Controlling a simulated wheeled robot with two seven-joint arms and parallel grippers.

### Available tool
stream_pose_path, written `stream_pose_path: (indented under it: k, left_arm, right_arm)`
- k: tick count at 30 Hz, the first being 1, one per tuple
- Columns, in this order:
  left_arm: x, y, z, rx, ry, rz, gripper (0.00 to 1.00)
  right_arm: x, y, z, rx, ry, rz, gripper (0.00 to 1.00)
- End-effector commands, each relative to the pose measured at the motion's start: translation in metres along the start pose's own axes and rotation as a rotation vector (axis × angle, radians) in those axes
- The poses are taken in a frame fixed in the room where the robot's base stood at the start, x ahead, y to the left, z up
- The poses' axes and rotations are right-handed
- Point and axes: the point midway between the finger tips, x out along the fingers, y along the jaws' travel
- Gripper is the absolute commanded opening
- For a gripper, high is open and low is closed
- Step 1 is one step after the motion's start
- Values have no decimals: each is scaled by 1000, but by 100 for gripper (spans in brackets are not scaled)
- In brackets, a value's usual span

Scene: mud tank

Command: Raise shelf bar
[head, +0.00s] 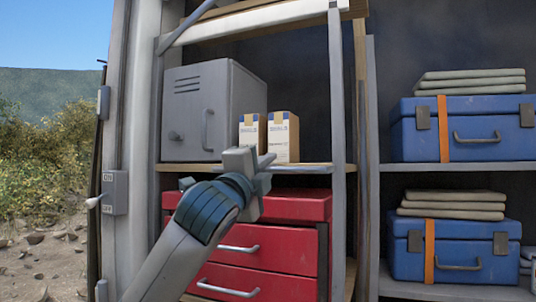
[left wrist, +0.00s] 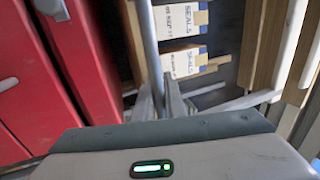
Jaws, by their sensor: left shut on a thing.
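A thin grey bar (head: 305,169) runs level along the front edge of the middle shelf, above the red drawers and just below two cartons (head: 283,138). My left gripper (head: 260,165) is at this shelf edge, in front of the cartons. In the left wrist view the grey bar (left wrist: 148,45) runs down the picture to my left gripper's fingers (left wrist: 160,98), which are shut on it. The grip point itself is partly hidden by the fingers. My right gripper is in neither view.
A grey metal cabinet (head: 205,110) stands on the shelf left of the cartons. A red drawer unit (head: 270,235) is below. A grey upright (head: 337,100) stands right of the cartons. Blue cases (head: 465,145) fill the right bay. A switch box (head: 115,192) is on the left post.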

Motion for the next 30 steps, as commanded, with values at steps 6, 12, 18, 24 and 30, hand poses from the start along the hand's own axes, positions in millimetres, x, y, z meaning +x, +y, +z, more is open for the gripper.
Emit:
stream_pose_path:
  k: [6, 12, 18, 24, 30]
  left_arm:
    - [1, -3, 1, 0, -1, 46, 0]
    - [1, -2, 0, 0, -1, 51, 0]
    - [1, -1, 0, 0, -1, 51, 18]
    - [1, -1, 0, 0, -1, 50, 18]
    - [-2, -1, 0, -1, 0, 49, 18]
  right_arm:
    - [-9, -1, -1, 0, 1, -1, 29]
    - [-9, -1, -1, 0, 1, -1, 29]
    - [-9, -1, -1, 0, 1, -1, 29]
    - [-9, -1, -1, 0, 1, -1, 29]
    - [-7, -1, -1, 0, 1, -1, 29]
